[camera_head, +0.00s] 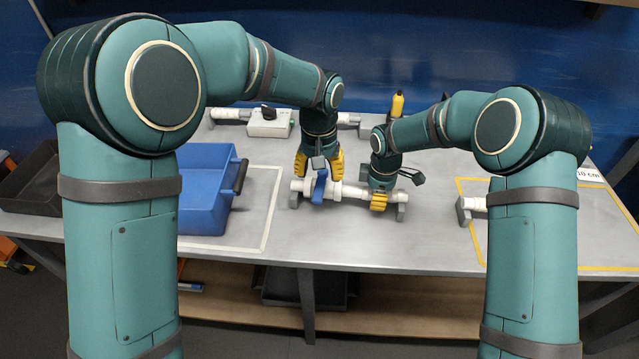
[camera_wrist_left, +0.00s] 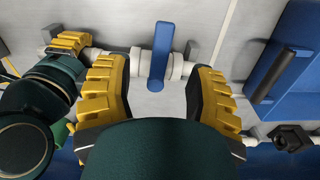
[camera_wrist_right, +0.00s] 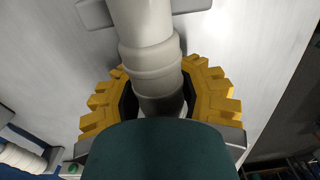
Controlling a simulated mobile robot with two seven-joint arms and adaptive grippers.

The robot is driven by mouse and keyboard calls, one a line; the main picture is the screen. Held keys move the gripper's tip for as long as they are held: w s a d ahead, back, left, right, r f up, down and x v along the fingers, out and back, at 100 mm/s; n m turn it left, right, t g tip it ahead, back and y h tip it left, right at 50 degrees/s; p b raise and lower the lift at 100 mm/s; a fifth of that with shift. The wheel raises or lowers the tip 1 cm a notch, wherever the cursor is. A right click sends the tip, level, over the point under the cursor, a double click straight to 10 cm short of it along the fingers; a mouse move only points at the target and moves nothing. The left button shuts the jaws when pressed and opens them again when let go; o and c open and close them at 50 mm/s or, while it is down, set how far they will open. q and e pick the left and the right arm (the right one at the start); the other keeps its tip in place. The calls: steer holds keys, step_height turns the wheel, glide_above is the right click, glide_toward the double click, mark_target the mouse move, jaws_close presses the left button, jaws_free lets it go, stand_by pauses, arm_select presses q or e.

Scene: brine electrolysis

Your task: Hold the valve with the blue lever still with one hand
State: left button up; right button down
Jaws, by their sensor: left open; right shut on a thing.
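The valve with the blue lever (camera_head: 319,187) is part of a white pipe (camera_head: 350,193) lying across grey supports near the table's front edge. My left gripper (camera_head: 320,166) is open above the valve. In the left wrist view the blue lever (camera_wrist_left: 161,55) shows between the open yellow fingers of the left gripper (camera_wrist_left: 165,95), which stand apart on either side of the white valve body. My right gripper (camera_head: 379,201) is shut on the white pipe to the right of the valve. In the right wrist view its yellow fingers close around the white pipe (camera_wrist_right: 145,45).
A blue bin (camera_head: 205,205) stands left of the pipe on the table. A white box with a black knob (camera_head: 268,122) is at the back. Another pipe piece (camera_head: 472,204) lies on the right, by a yellow-marked area. A yellow-and-black tool (camera_head: 397,105) stands behind my right forearm.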

mark_target(319, 192)
arm_select(q)
step_height(319, 192, up, 6)
steer(key=shift+f, duration=0.15)
stand_by(0.3)
arm_select(e)
steer(key=c, duration=0.5)
jaws_free()
step_height(319, 192, up, 12)
stand_by(0.3)
